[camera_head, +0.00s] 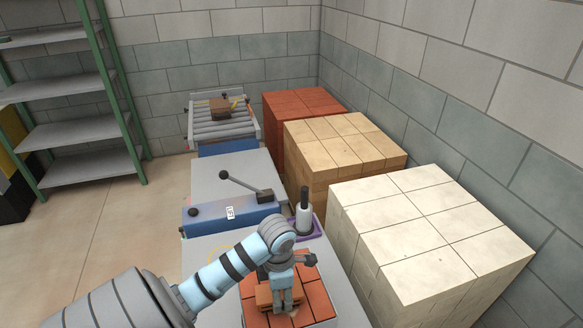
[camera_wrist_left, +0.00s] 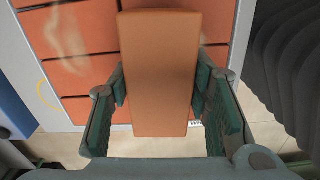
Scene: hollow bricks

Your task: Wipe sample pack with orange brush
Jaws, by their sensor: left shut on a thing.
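My left gripper (camera_head: 284,300) is shut on the orange brush (camera_head: 263,296), a plain block-shaped piece. In the left wrist view the brush (camera_wrist_left: 160,75) stands between the two green-padded fingers (camera_wrist_left: 161,100). The sample pack (camera_head: 318,299) is a flat layer of red-orange bricks on the table, under the gripper. The pack (camera_wrist_left: 85,75) also fills the upper part of the left wrist view, behind the brush, with pale dusty smears on it. I cannot tell whether the brush touches the pack. The arm and brush hide part of the pack. My right gripper is not in view.
Behind the pack are a blue device with a lever (camera_head: 200,216) and a bottle in a purple tray (camera_head: 303,215). Cream (camera_head: 430,225), tan (camera_head: 345,140) and red (camera_head: 300,103) brick stacks line the right. A roller conveyor (camera_head: 222,132) holds a brown block. Open floor lies left.

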